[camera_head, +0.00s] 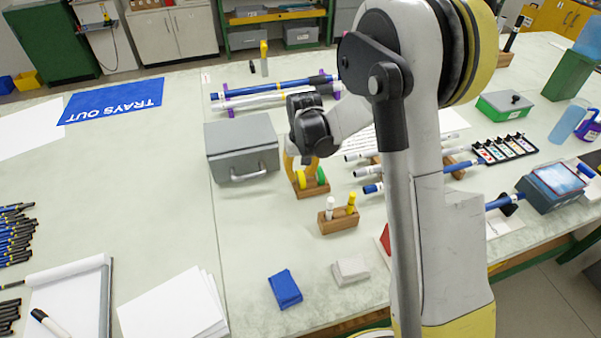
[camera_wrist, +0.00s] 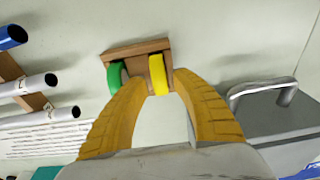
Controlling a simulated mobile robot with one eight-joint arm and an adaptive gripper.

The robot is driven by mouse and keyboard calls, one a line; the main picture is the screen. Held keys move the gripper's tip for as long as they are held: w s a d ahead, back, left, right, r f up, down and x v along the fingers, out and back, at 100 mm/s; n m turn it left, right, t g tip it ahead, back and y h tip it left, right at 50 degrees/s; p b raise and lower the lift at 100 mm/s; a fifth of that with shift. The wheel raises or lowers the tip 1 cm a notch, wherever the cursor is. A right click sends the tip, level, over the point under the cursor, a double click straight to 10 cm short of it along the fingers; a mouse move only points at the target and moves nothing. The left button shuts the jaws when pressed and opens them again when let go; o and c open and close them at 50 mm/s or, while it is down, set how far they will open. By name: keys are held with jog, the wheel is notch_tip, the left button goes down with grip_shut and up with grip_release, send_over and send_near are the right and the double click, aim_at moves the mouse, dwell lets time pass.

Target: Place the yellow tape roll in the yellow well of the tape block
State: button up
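The tape block (camera_head: 312,190) is a small wooden holder on the table in front of the grey box; it also shows in the wrist view (camera_wrist: 135,48). The green tape roll (camera_wrist: 115,76) stands upright at its left in the wrist view. The yellow tape roll (camera_wrist: 158,74) stands upright at the block's other end, seemingly in its well; its lower edge is partly hidden. My gripper (camera_wrist: 161,78) has its yellow fingers spread on either side of the yellow roll, with a small gap visible at the right finger. In the head view my gripper (camera_head: 302,165) is just above the block.
The grey box (camera_head: 242,150) with a handle stands close beside the block. A wooden holder (camera_head: 338,222) with two upright markers is in front. Several white and blue rods (camera_head: 365,172) lie right, beside my arm.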

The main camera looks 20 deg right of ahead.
aim_at(302, 177)
jog(key=shift+r, duration=0.1)
notch_tip(302, 177, up, 12)
jog(key=s+p, duration=0.2)
jog(key=p, duration=0.2)
jog(key=s+r+t, duration=0.3)
jog(key=s+r, duration=0.8)
jog(key=s+t, duration=0.2)
jog(key=s, duration=0.9)
jog(key=shift+s+r+t, duration=0.4)
jog(key=shift+r, duration=0.05)
jog(key=shift+f, duration=0.4)
